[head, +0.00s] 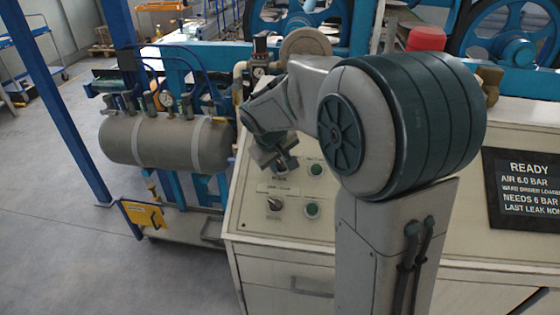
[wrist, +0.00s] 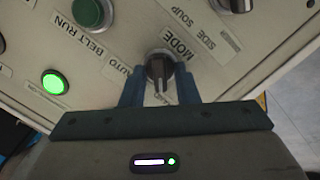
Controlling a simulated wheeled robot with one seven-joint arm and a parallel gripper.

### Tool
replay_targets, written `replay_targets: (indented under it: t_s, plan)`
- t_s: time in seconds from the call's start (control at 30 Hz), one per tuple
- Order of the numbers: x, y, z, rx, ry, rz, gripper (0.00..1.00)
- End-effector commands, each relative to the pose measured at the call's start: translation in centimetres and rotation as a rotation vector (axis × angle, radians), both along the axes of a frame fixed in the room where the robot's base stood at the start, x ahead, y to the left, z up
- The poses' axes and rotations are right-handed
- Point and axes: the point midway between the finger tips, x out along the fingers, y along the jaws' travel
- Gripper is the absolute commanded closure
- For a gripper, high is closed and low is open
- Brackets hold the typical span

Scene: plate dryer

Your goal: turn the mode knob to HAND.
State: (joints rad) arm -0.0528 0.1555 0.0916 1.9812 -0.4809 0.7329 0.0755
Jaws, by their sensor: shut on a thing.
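The grip runs roughly straight down the picture between the fingers. In the head view my gripper (head: 278,158) is at the panel's upper left and hides the knob.
A second knob (head: 274,203) sits below on the panel (head: 350,235), beside green buttons (head: 312,209). A lit green button (wrist: 56,82) is left in the wrist view. A dark display (head: 525,190) reads READY. A grey tank (head: 165,142) stands left of the console.

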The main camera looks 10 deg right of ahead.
Motion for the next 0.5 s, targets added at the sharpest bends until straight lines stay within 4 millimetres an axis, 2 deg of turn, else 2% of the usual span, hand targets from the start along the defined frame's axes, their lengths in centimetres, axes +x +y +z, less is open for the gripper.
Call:
replay_targets:
  t_s: [0.2, 0.23, 0.5]
  plan:
    - [0.01, 0.04, 0.04, 0.000, -0.001, 0.001, 0.95]
    - [0.01, 0.04, 0.04, 0.000, -0.001, 0.001, 0.65]
    - [-0.01, 0.01, 0.05, 0.000, 0.000, 0.000, 0.65]
